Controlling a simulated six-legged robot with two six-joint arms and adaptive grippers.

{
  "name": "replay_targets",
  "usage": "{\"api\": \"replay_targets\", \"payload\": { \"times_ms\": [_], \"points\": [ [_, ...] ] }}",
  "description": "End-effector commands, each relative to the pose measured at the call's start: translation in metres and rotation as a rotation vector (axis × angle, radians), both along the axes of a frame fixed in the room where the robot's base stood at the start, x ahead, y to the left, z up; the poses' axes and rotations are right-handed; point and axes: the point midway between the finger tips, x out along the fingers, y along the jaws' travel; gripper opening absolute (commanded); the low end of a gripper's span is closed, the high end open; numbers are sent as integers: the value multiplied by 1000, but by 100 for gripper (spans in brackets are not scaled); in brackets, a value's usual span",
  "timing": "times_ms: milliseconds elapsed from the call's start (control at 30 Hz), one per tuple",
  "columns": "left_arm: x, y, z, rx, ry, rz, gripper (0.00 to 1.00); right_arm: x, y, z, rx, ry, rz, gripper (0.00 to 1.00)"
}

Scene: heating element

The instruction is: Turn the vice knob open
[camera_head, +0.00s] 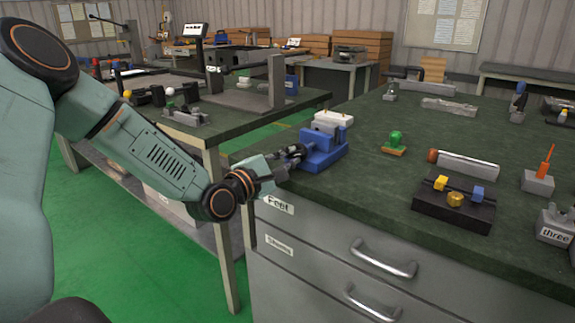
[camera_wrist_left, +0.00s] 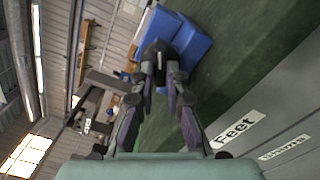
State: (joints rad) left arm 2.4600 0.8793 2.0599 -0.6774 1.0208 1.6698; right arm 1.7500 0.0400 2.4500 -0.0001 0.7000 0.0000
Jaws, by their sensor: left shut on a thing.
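A blue vice (camera_head: 322,148) stands at the left front corner of the green-topped workbench (camera_head: 370,130), and its blue body (camera_wrist_left: 188,45) fills the top middle of the left wrist view. Its knob (camera_wrist_left: 160,58) is a dark piece on the near side of the vice, largely covered by my fingers. My left gripper (camera_head: 292,153) reaches in from the left at the bench edge, with its fingers shut on the knob; it also shows in the left wrist view (camera_wrist_left: 161,75). A light grey block sits in or behind the vice jaws; which cannot be told. My right gripper is out of view.
A green part (camera_head: 396,140), a grey cylinder with an orange end (camera_head: 465,163) and a black fixture (camera_head: 453,205) stand right of the vice. Drawers with metal handles (camera_head: 383,259) are below. Another bench (camera_head: 215,125) is behind left.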

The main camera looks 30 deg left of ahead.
Motion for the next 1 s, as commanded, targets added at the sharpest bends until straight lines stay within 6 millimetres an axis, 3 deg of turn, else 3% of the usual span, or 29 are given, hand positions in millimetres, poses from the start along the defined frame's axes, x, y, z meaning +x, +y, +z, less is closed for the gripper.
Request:
{"api": "replay_targets", "payload": {
  "times_ms": [1000],
  "points": [
    [-1, -5, -8, -915, 79, 1, 0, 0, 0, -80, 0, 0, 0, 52]
  ]
}}
